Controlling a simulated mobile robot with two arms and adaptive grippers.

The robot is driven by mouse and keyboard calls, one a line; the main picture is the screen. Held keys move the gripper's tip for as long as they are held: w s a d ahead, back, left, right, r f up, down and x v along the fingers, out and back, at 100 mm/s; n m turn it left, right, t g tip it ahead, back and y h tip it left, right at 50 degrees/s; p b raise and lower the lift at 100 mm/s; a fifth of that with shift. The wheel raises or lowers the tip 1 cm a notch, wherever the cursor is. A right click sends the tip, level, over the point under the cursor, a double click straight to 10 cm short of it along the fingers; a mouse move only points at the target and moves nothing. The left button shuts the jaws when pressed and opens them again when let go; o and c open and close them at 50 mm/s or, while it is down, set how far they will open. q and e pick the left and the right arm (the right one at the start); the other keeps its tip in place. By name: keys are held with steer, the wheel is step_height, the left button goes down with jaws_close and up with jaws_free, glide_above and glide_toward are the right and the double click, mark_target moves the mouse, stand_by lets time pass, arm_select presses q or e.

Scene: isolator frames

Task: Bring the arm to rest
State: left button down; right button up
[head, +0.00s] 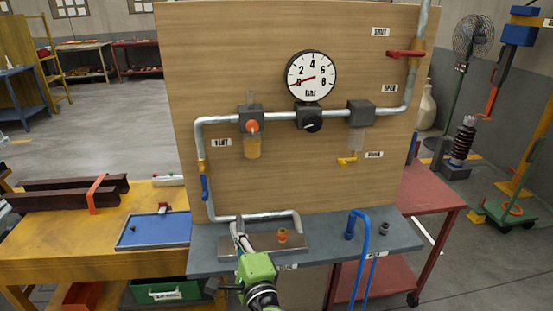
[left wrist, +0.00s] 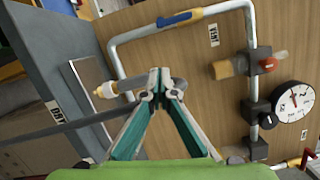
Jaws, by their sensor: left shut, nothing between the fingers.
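My left gripper (head: 238,232), with a green body, is in front of the pipe board (head: 300,150), over the grey shelf at its foot. Its fingers are together and empty. In the left wrist view its fingertips (left wrist: 160,84) meet, with a pipe end behind them; I cannot tell whether they touch it. My right gripper is not seen.
A blue hose (head: 365,250) rises at the shelf's right. A blue tray (head: 155,230) lies on the yellow bench at left.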

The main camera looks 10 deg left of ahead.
arm_select(q)
steer(key=s+a+f+n+g+h, duration=0.2)
steer(key=s+a+f+n+g, duration=0.2)
steer(key=s+f, duration=0.4)
steer(key=s+a+f+n+g+h, duration=0.1)
steer(key=s+a+f+n+g, duration=0.3)
steer(key=s+f, duration=0.35)
steer(key=s+d+f+n+g+h, duration=0.2)
steer(key=s+d+h, duration=0.1)
steer(key=s, duration=0.6)
steer(key=s+d+f+n+g+h, duration=0.2)
steer(key=s+g+h, duration=0.1)
steer(key=s, duration=0.5)
step_height(320, 180, down, 24)
steer(key=s, duration=0.1)
steer(key=s+a+f+g, duration=0.2)
steer(key=s+f, duration=1.6)
steer(key=shift+a, duration=0.35)
